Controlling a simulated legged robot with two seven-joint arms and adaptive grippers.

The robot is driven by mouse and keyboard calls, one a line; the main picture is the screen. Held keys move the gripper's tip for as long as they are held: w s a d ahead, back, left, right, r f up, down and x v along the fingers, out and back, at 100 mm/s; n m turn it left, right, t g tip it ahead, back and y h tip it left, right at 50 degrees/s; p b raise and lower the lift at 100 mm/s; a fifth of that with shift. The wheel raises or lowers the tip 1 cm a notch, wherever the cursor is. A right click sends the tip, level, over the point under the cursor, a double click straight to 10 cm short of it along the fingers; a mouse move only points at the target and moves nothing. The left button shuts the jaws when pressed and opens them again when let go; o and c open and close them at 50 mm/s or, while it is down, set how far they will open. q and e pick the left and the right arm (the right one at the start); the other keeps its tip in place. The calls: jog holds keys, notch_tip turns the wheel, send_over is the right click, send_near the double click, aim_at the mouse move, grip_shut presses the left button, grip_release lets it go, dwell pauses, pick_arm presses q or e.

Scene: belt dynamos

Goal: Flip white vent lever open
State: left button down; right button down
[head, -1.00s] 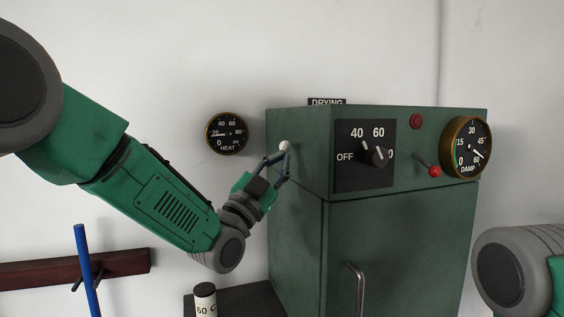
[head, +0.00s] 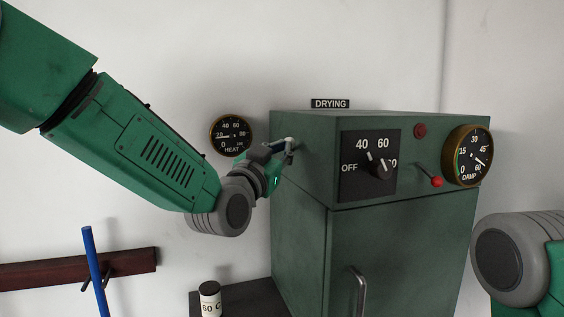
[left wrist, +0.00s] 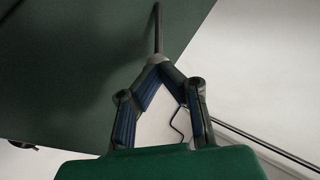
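The white vent lever is on the left side of the green cabinet (head: 300,205). Its white tip (head: 289,142) shows small in the head view, mostly covered by my gripper. In the left wrist view its dark rod (left wrist: 157,30) runs up from the pale tip (left wrist: 156,61) against the green panel. My left gripper (head: 284,147) is beside the cabinet's upper left side. In the left wrist view its two fingers (left wrist: 157,70) come together at the lever's tip, shut on it. My right gripper is not in view.
The cabinet front has a black dial (head: 378,168), a red-tipped lever (head: 436,181) and a damp gauge (head: 472,156). A heat gauge (head: 231,135) hangs on the wall behind my left gripper. A labelled jar (head: 210,299) stands on a dark surface below.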

pick_arm(q)
jog(key=shift+n, duration=0.3)
jog(key=r, duration=0.1)
jog(key=w+r, duration=0.2)
jog(key=r, duration=0.1)
jog(key=shift+w+a+b, duration=0.1)
jog(key=shift+a+b, duration=0.25)
jog(key=shift+a, duration=0.05)
